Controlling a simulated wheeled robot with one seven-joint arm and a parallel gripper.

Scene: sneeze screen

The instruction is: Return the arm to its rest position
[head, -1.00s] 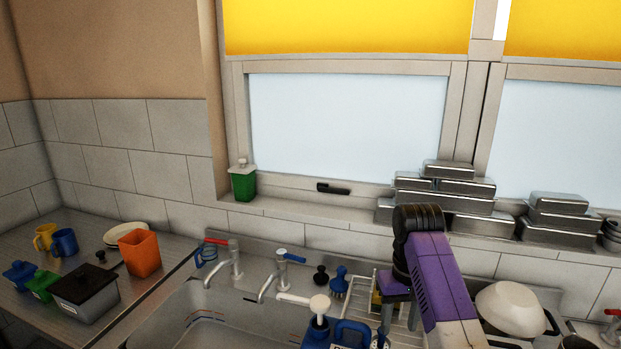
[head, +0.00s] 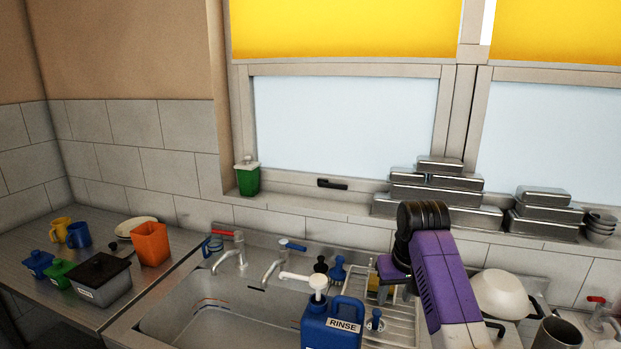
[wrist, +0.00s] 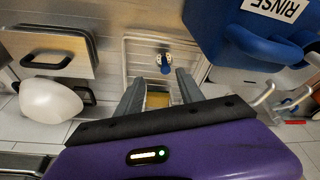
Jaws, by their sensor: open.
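My arm, purple with a black joint, rises from the bottom right of the head view, in front of the drainer beside the sink. My gripper (wrist: 158,92) shows in the wrist view with its two grey fingers apart. No object is held between them. Beyond the fingers lie the wire dish rack (wrist: 135,50), a yellow item (wrist: 158,100) and a small blue-topped item (wrist: 165,63). The fingertips are not clear in the head view.
A blue RINSE jug (head: 331,325) with a white pump stands close to my arm. A white bowl (head: 500,293) is to the right. The steel sink (head: 215,305) has two taps behind it. Stacked metal boxes (head: 445,200) line the sill. A counter with containers is at left.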

